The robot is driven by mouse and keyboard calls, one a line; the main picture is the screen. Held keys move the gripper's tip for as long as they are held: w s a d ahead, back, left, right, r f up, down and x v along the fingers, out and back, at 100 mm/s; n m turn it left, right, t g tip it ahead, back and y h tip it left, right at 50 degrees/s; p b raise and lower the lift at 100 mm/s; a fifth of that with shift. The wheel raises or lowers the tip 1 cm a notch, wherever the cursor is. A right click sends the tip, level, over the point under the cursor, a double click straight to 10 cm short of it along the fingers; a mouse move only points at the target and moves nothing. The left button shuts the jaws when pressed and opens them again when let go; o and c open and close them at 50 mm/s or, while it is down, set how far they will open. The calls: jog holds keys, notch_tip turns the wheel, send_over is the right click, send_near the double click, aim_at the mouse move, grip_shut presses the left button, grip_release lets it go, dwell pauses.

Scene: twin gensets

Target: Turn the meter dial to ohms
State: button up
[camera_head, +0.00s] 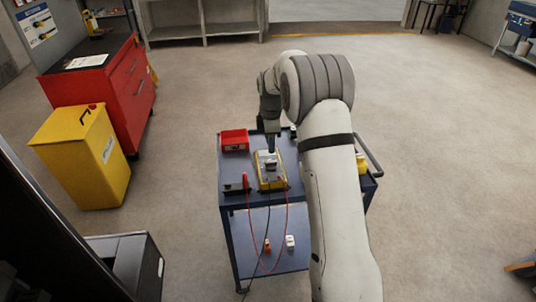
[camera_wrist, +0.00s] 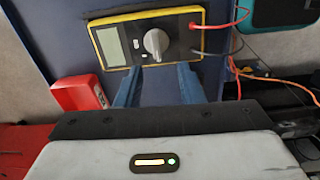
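The yellow-edged meter (camera_head: 266,183) lies on the blue cart's top in the head view, with my gripper (camera_head: 271,146) above it. In the wrist view the meter (camera_wrist: 180,37) is at the top, with a grey screen at its left. Its pale dial (camera_wrist: 156,42) sits in the middle of the meter's face. My gripper (camera_wrist: 157,72) shows two blue fingers spread apart, with nothing between them. The fingertips reach the meter's near edge in the picture, just short of the dial. The dial's markings are too small to read.
A blue cart (camera_head: 234,200) carries the meter, a red box (camera_head: 234,140) and a small dark block with a red part (camera_head: 236,187). Red and dark leads run from the meter. A yellow bin (camera_head: 85,160) and red cabinet (camera_head: 125,90) stand left.

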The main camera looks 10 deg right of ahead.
aim_at(269, 161)
jog(key=shift+w+d+f, duration=0.1)
jog(key=shift+w+f, duration=0.3)
jog(key=shift+f, duration=0.2)
jog(key=f, duration=0.3)
jog(key=f+p, duration=0.1)
jog(key=f, duration=0.3)
jog(key=shift+s+a+f, duration=0.1)
jog(key=shift+a, duration=0.1)
